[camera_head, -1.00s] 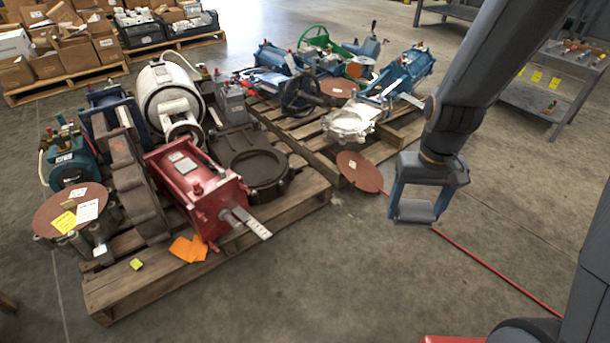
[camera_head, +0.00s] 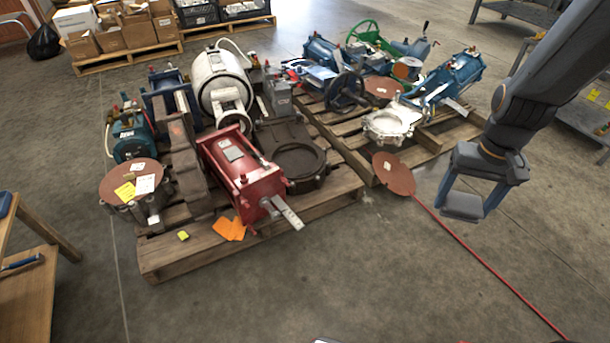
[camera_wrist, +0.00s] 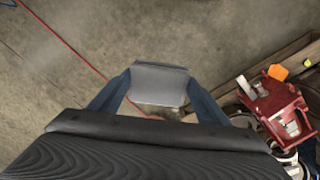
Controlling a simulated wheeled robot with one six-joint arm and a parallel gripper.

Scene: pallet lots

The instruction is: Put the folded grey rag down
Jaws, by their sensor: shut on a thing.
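The folded grey rag (camera_wrist: 160,84) is held between the two blue fingers of my gripper (camera_wrist: 157,90) in the wrist view. In the head view the grey rag (camera_head: 461,206) shows at the fingertips of my gripper (camera_head: 463,204), at the right. My gripper is shut on it and holds it in the air above the bare concrete floor, right of the pallets. Nothing is seen under the rag but floor.
A wooden pallet (camera_head: 180,262) carries a red actuator (camera_head: 240,170) and other machine parts. A second pallet (camera_head: 432,150) stands behind it. A red line (camera_head: 490,268) runs across the floor. A wooden table (camera_head: 42,290) stands at the left. Open floor lies in front.

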